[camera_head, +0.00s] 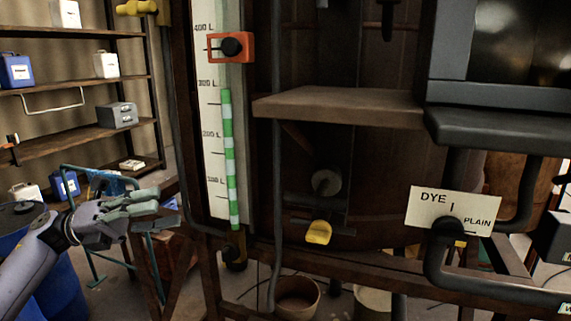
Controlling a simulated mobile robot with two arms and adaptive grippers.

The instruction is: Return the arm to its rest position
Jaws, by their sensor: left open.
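My left arm comes in from the lower left. My left gripper (150,204) is at its end, at mid-height left of the vat's gauge, with its fingers pointing right. It is open, and I see nothing held in it. It appears apart from the gauge board and the vat frame. My right gripper is not in view.
A white gauge board (214,150) with a green-striped column and a red slider (231,47) stands right of the gripper. A wooden shelf (338,104), a DYE/PLAIN sign (435,211) and pipes are further right. Shelves (75,83) with containers and a blue drum (62,290) are left.

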